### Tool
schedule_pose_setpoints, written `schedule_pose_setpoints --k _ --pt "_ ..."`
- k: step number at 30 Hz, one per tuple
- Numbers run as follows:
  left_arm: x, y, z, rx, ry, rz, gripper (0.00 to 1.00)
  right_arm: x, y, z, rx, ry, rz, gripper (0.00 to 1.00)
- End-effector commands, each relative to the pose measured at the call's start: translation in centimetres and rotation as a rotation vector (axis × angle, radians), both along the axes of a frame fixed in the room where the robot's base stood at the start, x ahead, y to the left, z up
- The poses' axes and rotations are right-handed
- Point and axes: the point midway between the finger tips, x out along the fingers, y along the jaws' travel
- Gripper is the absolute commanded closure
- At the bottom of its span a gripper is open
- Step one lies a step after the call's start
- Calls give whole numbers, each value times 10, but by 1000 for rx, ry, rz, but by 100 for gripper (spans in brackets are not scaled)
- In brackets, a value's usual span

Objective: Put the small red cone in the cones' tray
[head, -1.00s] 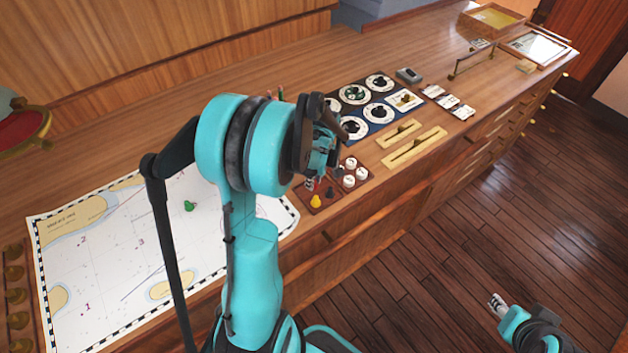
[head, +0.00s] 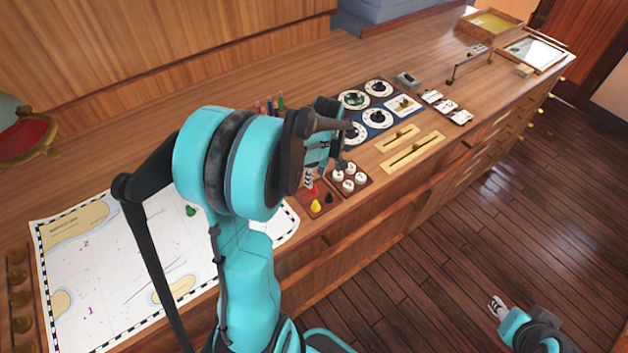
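The cones' tray (head: 296,205) is a small dark red-brown tray on the counter, just right of the chart. A yellow cone (head: 315,206) and a black cone (head: 329,198) stand in it. The small red cone (head: 313,190) shows as a red patch right under the fingertips of my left gripper (head: 313,178), over the tray. I cannot tell whether the fingers grip it or whether it touches the tray. My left wrist hides part of the tray and fingers. My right gripper (head: 497,305) is low at the right, over the floor, away from the counter.
A tray of white pieces (head: 361,189) stands close to the right of the cones' tray. Dial panels (head: 377,117), brass slider plates (head: 411,153) and upright coloured pens (head: 270,106) lie beyond. The chart (head: 110,270) with a green piece (head: 191,210) covers the left.

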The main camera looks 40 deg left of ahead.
Motion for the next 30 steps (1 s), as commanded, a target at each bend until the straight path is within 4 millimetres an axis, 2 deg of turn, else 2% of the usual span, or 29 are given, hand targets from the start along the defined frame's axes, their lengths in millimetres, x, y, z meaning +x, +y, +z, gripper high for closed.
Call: schedule_pose_setpoints --k 1,6,11,14,17,24,30 --pt "0 -2 15 0 0 -1 60 0 0 5 0 0 0 60" --pt "0 -5 46 0 0 -1 60 0 0 12 0 0 0 60" --pt "0 -8 61 0 -1 -2 60 0 0 14 0 0 0 60" --pt "-2 -16 69 3 -13 -50 60 0 0 14 0 0 0 60" --pt "-9 -37 82 15 -52 -199 60 0 0 14 0 0 0 60" --pt "-48 -120 114 123 -216 -832 60 0 0 14 0 0 0 60" --pt "-81 -171 118 275 -332 -1291 60 0 0 14 0 0 0 60"
